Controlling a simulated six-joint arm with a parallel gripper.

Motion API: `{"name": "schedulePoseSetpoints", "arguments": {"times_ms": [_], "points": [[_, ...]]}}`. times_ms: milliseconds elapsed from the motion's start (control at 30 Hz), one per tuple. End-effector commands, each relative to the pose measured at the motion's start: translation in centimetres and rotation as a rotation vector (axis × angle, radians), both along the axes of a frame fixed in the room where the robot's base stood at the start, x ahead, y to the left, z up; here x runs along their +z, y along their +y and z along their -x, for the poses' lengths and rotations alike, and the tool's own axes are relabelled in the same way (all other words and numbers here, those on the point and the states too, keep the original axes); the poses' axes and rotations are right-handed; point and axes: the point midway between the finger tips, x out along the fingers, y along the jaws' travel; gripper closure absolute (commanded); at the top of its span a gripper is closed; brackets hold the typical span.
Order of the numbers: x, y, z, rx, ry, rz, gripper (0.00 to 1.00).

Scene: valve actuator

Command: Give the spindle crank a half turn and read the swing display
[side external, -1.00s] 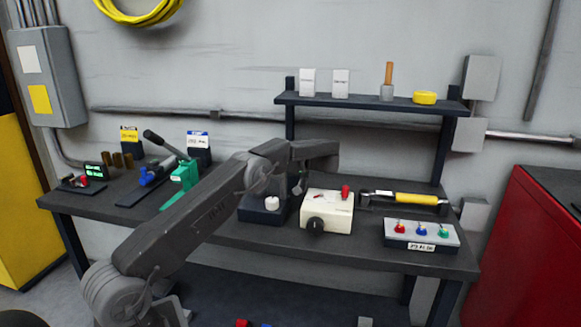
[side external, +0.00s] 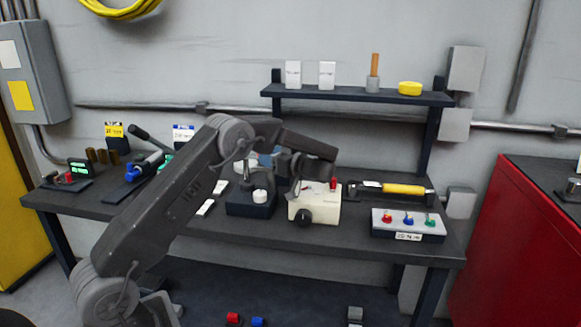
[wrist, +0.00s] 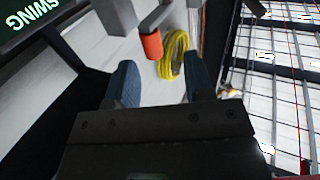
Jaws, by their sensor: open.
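In the wrist view, a dark display (wrist: 28,18) with pale green letters reading "SWING" is cut off at the top left corner. Any reading on it is out of frame. The spindle crank, as I take it, shows as an orange-red grip (wrist: 152,45) on a grey arm, ahead of the gap between my fingers and not between them. My gripper (wrist: 163,82) is open, its two blue fingers apart and empty. In the side view, my gripper (side external: 273,161) is largely hidden by my arm above the bench, and I cannot pick out the crank there.
A cream box (side external: 312,208) with a black knob and red cap stands just right of my gripper. A dark block (side external: 250,207) with a white knob stands beside it. Several other devices line the bench. A shelf (side external: 355,96) runs behind.

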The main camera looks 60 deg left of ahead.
Motion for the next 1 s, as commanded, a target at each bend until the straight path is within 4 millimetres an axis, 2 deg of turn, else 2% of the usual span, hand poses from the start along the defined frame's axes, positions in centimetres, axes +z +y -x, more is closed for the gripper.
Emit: {"name": "schedulePoseSetpoints", "arguments": {"times_ms": [33, 467, 1000], "points": [[0.0, -1.1, -0.4, -0.003, 0.000, 0.000, 0.52], [0.0, -8.8, -3.0, -0.001, 0.003, 0.001, 0.52], [0.0, -8.3, -2.9, 0.002, 0.626, 0.215, 0.52]]}}
